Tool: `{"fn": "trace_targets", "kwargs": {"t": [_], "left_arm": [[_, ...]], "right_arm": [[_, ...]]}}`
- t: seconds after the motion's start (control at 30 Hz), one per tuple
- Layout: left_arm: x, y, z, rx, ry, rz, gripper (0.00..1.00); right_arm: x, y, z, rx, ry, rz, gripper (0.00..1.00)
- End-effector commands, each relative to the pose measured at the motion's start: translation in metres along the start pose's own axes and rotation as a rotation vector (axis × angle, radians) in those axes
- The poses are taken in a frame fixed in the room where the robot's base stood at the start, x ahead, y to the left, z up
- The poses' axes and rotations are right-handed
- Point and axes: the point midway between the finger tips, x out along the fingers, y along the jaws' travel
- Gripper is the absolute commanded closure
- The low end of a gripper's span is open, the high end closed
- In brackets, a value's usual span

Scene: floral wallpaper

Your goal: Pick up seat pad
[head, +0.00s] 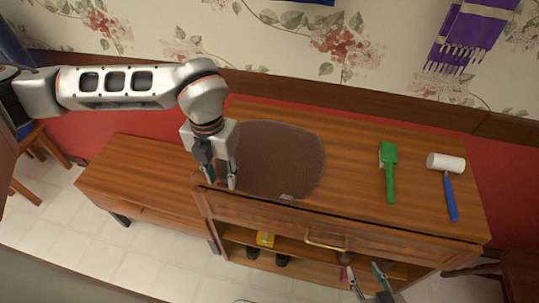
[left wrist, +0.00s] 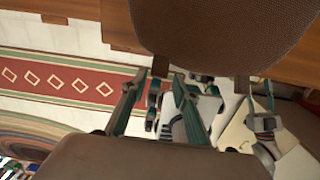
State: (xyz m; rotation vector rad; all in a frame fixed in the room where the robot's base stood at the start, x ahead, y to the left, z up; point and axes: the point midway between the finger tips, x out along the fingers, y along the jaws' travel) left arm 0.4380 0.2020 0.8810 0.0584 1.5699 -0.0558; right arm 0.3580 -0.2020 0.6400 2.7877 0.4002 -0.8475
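The seat pad (head: 275,160) is a flat brown woven cushion with rounded corners. It lies on the left part of the wooden cabinet top (head: 350,150). In the left wrist view the seat pad (left wrist: 215,25) fills the upper middle. My left gripper (head: 220,185) points down at the pad's left edge, with its fingers apart. I cannot tell whether it touches the pad. In the left wrist view no object shows clearly held in the left gripper (left wrist: 157,80). My right gripper (head: 368,280) is low in front of the cabinet, its fingers apart and empty.
A green brush-like tool (head: 389,172) and a white-headed mallet with a blue handle (head: 450,185) lie to the right on the cabinet top. A lower wooden bench (head: 140,180) stands left. The wall is behind.

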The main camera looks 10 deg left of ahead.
Motion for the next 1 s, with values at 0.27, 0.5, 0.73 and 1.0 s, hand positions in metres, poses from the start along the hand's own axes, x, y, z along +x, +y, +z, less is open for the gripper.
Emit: {"fn": "trace_targets", "kwargs": {"t": [0.27,0.5,0.73,1.0], "left_arm": [[0.038,0.002,0.0,0.002,0.004,-0.001,0.71],[0.047,0.002,0.001,0.002,0.0,-0.001,0.71],[0.046,0.002,0.001,0.002,0.0,-0.002,1.0],[0.045,0.002,0.001,0.002,-0.001,-0.002,1.0]], "right_arm": [[-0.002,0.0,-0.002,0.0,0.001,0.0,0.6],[-0.001,0.0,-0.002,0.0,-0.001,0.0,0.6],[-0.001,0.0,-0.001,0.0,-0.002,0.0,0.6],[-0.001,0.0,-0.001,0.0,-0.002,0.0,0.6]]}}
